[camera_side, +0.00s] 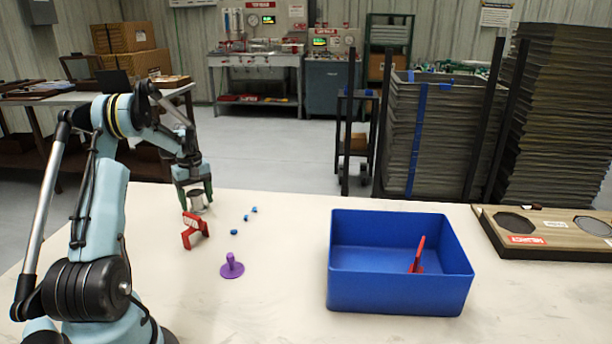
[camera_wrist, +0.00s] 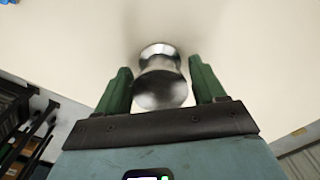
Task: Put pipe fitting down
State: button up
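The pipe fitting (camera_side: 196,201) is a small metallic, spool-shaped piece with a narrow waist and wider ends. My gripper (camera_side: 195,196) points down at the back left of the pale table, with its green fingers on either side of the fitting. In the wrist view, the fitting (camera_wrist: 161,87) fills the space between the fingers of my gripper (camera_wrist: 160,66), which appears shut on it. The fitting's lower end is at or very near the tabletop; I cannot tell whether it touches.
A red bracket-like part (camera_side: 194,231) stands close in front of the gripper. Several small blue pieces (camera_side: 246,218) and a purple peg (camera_side: 231,266) lie nearby. A blue bin (camera_side: 398,294) holds a red part (camera_side: 418,256). A wooden board (camera_side: 560,232) lies far right.

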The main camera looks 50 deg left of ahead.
aim_at(195, 193)
jog(key=shift+o, duration=0.6)
notch_tip(195, 193, up, 12)
jog(key=w+d+r+m, duration=0.3)
jog(key=w+d, duration=0.2)
jog(key=d, duration=0.3)
jog(key=w+d+r+m+t+y, duration=0.15)
jog(key=d+m+t, duration=0.55)
jog(key=d, duration=1.7)
jog(key=s+d+f+m, duration=0.2)
jog(key=d+m, duration=0.2)
jog(key=d, duration=0.1)
jog(key=s+d+f+m+h, duration=0.1)
jog(key=s+d+f+m, duration=0.1)
jog(key=d+m, duration=0.2)
jog(key=shift+s+d, duration=0.25)
jog(key=shift+d, duration=0.5)
